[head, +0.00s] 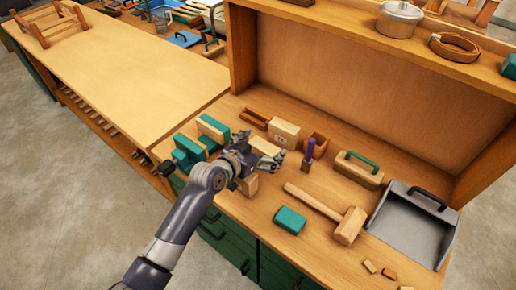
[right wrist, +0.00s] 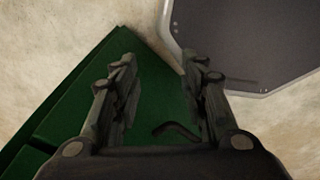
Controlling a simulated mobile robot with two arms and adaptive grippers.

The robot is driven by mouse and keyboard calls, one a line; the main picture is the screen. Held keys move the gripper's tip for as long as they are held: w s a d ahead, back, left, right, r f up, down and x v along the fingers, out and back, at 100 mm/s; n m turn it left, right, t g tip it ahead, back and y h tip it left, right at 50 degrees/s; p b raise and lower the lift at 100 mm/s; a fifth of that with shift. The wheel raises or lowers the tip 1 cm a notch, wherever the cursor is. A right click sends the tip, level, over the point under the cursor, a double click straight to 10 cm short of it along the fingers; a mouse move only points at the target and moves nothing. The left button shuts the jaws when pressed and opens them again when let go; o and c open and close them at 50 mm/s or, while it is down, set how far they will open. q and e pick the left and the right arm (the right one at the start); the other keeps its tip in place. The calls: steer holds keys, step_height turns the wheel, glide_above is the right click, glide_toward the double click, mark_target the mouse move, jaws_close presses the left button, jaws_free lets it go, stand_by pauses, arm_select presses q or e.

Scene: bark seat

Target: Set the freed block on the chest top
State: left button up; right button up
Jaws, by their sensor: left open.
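The chest top (head: 275,218) is a wooden surface over green drawers. My left gripper (head: 261,151) is open, low over the left part of the chest top. A pale wooden block (head: 268,145) shows just behind its fingers, and part of a wooden piece (head: 250,186) shows below it. The gripper partly hides both, and I cannot tell whether it touches them or which is the freed block. A teal vise (head: 188,152) with two jaws stands left of the gripper. My right gripper (right wrist: 164,98) is open and empty in the right wrist view, over a dark green surface.
A mallet (head: 345,222), a teal block (head: 290,219), a green-handled wooden tool (head: 358,171) and a grey dustpan (head: 412,228) lie to the right. A pale box (head: 284,132) and a purple-handled tool (head: 309,150) stand behind. The adjoining bench (head: 130,75) is mostly clear.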

arm_select(q)
steer(key=shift+s+a+r, duration=0.3)
steer(key=shift+s+a, duration=0.05)
steer(key=shift+s, duration=0.15)
steer(key=b+v, duration=0.1)
steer(key=v, duration=0.8)
steer(key=shift+s+a+r, duration=0.3)
steer(key=shift+s+a, duration=0.05)
steer(key=shift+s, duration=0.2)
steer(key=shift+s+a+r, duration=0.1)
steer(key=shift+s, duration=0.05)
